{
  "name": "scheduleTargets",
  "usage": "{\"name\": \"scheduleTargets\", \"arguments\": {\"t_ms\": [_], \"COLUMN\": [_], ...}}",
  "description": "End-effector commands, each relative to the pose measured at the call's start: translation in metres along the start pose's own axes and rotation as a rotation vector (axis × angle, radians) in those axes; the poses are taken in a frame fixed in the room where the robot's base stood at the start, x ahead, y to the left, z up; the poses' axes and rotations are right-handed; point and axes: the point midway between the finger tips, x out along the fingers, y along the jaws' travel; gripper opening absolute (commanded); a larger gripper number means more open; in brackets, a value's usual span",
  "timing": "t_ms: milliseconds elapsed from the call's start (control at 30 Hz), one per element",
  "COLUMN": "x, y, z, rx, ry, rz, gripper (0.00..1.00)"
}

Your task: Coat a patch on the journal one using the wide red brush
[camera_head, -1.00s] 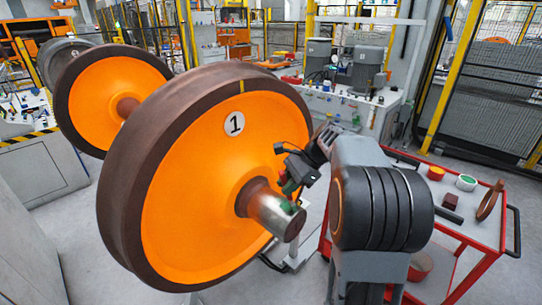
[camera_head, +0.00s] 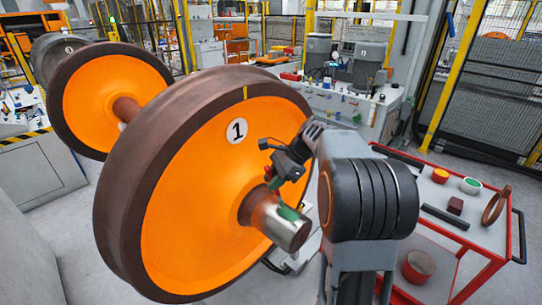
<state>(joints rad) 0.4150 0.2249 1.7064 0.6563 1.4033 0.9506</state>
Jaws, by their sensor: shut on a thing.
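Journal one is the bare metal axle stub (camera_head: 268,218) that sticks out of the orange wheel marked 1 (camera_head: 200,190). A green patch (camera_head: 290,213) shows on its upper side near the outer end. My gripper (camera_head: 277,178) is just above the journal, close to the wheel face. It is shut on the wide red brush (camera_head: 269,173), of which only a small red part shows. A bit of green shows at the brush's lower end. I cannot tell whether the brush touches the journal.
A red cart (camera_head: 470,233) at the right carries a red pot with yellow inside (camera_head: 440,175), a white pot with green inside (camera_head: 470,186), a dark block (camera_head: 455,205) and a brown ring (camera_head: 495,204). A grey machine (camera_head: 345,100) stands behind. The second wheel (camera_head: 105,95) is at the left.

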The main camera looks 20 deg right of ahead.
Motion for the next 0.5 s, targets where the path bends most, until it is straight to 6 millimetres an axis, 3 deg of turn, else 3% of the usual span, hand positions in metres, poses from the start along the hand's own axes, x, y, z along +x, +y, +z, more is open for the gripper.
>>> {"name": "scheduleTargets", "arguments": {"t_ms": [100,500], "x": [-0.011,-0.035], "y": [-0.003,-0.009], "z": [0.014,0.034], "rx": [-0.009,-0.015], "ry": [0.0,-0.001], "rz": [0.003,0.004], "gripper": [0.0,0.0]}}
